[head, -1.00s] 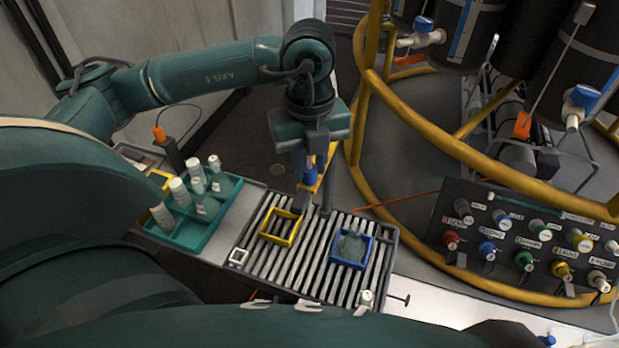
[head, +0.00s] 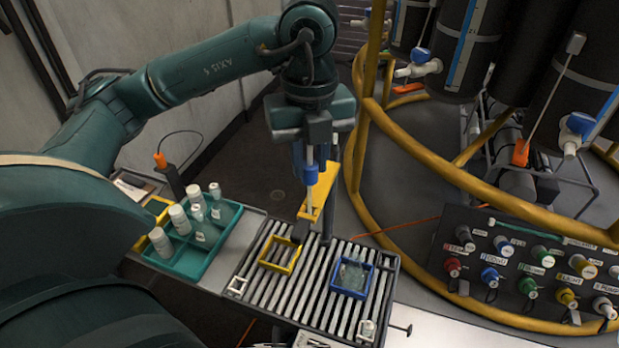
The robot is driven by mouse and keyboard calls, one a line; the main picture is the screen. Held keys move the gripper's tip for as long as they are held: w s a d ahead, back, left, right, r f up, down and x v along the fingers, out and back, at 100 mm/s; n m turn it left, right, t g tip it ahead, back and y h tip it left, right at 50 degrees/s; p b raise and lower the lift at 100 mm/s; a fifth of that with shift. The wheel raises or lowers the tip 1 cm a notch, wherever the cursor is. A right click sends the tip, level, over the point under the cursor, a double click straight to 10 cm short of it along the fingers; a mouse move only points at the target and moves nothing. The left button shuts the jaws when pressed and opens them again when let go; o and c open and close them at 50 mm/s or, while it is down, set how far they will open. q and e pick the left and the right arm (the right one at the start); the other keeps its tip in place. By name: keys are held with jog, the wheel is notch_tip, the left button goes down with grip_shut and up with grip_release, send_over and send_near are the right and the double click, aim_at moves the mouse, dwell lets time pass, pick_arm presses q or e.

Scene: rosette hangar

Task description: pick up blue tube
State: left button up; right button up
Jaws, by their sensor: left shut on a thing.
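My left gripper (head: 312,160) points straight down above the slatted rack, in front of the yellow bracket. It is shut on a small blue tube (head: 312,175), with a pale thin stem showing above and below the blue part. The tube hangs upright and looks clear of the slats. The fingertips are small and partly merge with the tube and the bracket. My right gripper is not in view.
A yellow bracket (head: 322,197) stands behind the tube. On the slatted rack (head: 318,288) sit a yellow frame (head: 266,263) and a blue tray (head: 368,288) with a clear item in it. A teal tray (head: 191,260) holds several bottles. A knob panel (head: 480,218) stands right.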

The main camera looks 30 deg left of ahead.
pick_arm(q)
notch_tip(320, 180, up, 24)
jog(key=p, duration=1.1)
jog(key=shift+f, duration=0.2)
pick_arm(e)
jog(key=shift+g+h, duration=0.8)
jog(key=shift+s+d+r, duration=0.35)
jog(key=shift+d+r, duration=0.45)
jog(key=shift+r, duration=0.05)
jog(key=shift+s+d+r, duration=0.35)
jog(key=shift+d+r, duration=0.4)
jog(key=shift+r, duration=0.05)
